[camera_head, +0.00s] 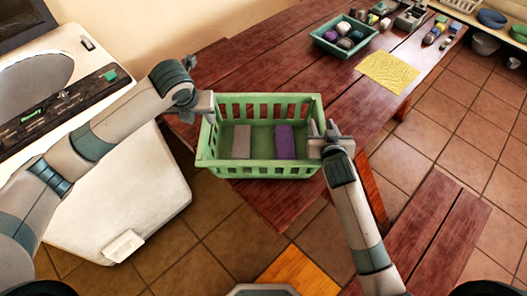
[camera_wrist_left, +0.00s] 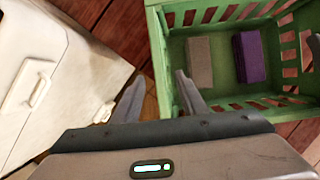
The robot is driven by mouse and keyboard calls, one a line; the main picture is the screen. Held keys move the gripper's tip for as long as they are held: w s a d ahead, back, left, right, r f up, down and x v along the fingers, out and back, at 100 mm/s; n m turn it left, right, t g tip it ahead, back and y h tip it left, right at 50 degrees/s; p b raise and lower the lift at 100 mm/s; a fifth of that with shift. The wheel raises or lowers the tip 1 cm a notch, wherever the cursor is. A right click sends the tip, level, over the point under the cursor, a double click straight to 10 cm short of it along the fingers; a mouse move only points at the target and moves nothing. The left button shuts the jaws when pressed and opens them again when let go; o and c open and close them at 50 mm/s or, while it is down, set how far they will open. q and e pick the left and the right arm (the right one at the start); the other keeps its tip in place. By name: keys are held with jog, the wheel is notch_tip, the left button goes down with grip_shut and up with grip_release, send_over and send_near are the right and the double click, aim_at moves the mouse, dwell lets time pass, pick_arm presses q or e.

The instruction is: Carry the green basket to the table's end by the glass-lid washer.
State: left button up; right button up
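The green basket (camera_head: 262,170) is upright at the near end of the red-brown wooden table (camera_head: 225,70), beside the washer. A grey block (camera_head: 241,142) and a purple block (camera_head: 285,142) lie in it. The white washer (camera_head: 140,185) has a round glass lid (camera_head: 35,82). My left gripper (camera_head: 199,110) is open at the basket's left rim. In the left wrist view its fingers (camera_wrist_left: 158,88) are apart, one outside the basket (camera_wrist_left: 160,50) and one inside. My right gripper (camera_head: 323,130) looks open, its fingers apart at the right rim. The basket's underside is hidden.
A green tray of rolled cloths (camera_head: 343,38) and a yellow cloth (camera_head: 388,70) lie further along the table. Small items and a scale (camera_head: 411,17) stand beyond. A wooden bench (camera_head: 440,235) is at the lower right. Tiled floor surrounds the table.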

pick_arm(q)
jog(key=shift+v, duration=1.9)
pick_arm(e)
jog(key=shift+s, duration=0.1)
jog(key=v, duration=1.1)
jog(key=shift+s+r, duration=0.25)
jog(key=shift+s, duration=0.1)
